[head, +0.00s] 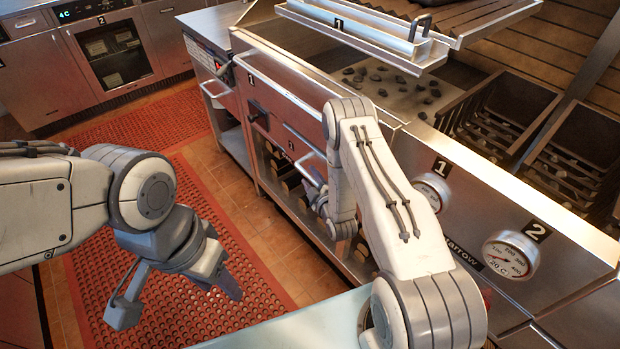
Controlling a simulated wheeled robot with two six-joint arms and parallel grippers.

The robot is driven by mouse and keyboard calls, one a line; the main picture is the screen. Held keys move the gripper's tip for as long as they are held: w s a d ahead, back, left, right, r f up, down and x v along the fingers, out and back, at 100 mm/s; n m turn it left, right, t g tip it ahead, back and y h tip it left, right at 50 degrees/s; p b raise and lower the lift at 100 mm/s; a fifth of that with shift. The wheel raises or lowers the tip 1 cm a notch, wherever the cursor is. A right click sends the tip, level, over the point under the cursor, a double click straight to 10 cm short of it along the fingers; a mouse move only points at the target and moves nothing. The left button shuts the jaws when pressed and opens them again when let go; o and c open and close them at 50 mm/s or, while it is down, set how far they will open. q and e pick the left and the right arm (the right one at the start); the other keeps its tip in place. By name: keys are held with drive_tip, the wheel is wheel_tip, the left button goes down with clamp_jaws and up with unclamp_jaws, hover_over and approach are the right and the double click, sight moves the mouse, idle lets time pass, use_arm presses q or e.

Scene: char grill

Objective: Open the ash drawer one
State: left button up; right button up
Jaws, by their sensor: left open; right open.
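The steel front of the grill (290,100) runs down the middle of the head view. A panel with a "1" label (250,79) sits on it at upper left, with a dark fitting (257,112) below; I cannot tell for sure whether this is ash drawer one. A bar handle (309,170) shows further right, near a "2" label. My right gripper (321,203) is beside that handle, mostly hidden by its own arm; contact cannot be told. My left gripper (178,298) is open and empty above the red mat, away from the grill.
A raised grate with a "1" tray (362,33) stands over a coal bed (385,88). Gauges "1" (432,190) and "2" (511,254) line the near top. A steel cabinet (216,60) stands beyond. The red mat (165,110) leaves open floor at left.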

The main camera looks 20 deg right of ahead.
clamp_jaws()
idle(1.4)
